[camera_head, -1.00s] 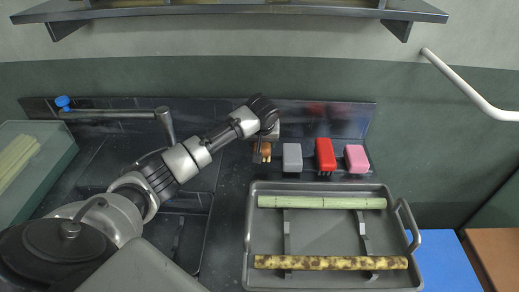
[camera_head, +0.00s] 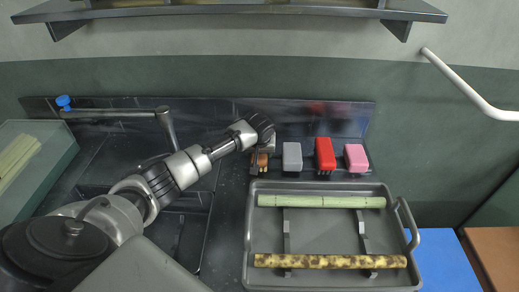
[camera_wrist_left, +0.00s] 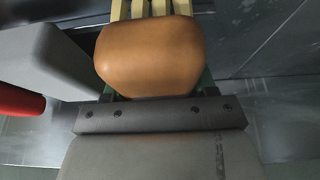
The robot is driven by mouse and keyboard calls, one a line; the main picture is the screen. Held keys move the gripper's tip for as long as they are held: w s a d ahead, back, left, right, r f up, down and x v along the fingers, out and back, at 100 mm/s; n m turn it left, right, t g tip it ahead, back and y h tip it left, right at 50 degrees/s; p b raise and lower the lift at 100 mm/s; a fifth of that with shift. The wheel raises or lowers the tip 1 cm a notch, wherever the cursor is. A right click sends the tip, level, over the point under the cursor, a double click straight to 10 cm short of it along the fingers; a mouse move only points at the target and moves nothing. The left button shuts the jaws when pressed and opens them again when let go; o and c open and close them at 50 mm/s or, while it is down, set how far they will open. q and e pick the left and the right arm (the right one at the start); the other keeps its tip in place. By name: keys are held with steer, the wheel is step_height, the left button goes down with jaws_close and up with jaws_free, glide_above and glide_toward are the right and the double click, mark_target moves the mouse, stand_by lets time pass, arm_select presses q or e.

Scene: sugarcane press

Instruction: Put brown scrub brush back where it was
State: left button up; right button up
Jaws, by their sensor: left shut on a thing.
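The brown scrub brush (camera_head: 259,160) is at the left end of a row of brushes behind the tray. In the left wrist view its rounded brown top (camera_wrist_left: 150,55) fills the upper middle, with pale bristle blocks at the top edge. My left gripper (camera_head: 263,143) is shut on the brown brush, reaching in from the left. The gripper hides part of the brush, and I cannot tell whether its bristles touch the counter. The grey brush (camera_head: 292,157) stands just to its right and also shows close by in the left wrist view (camera_wrist_left: 45,65). My right gripper is not in view.
A red brush (camera_head: 325,154) and a pink brush (camera_head: 356,158) stand further right. A grey tray (camera_head: 330,232) holds a green cane (camera_head: 322,202) and a spotted cane (camera_head: 330,262). A tap (camera_head: 115,114) and sink are at left, with a shelf (camera_head: 230,10) above.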

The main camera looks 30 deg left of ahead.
arm_select(q)
steer(key=shift+f, duration=0.2)
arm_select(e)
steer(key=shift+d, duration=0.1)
arm_select(q)
steer(key=o, duration=0.9)
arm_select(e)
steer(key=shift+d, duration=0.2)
arm_select(q)
steer(key=v, duration=1.3)
steer(key=shift+w+a+r, duration=0.1)
steer(key=shift+w+r, duration=0.05)
steer(key=shift+r, duration=0.05)
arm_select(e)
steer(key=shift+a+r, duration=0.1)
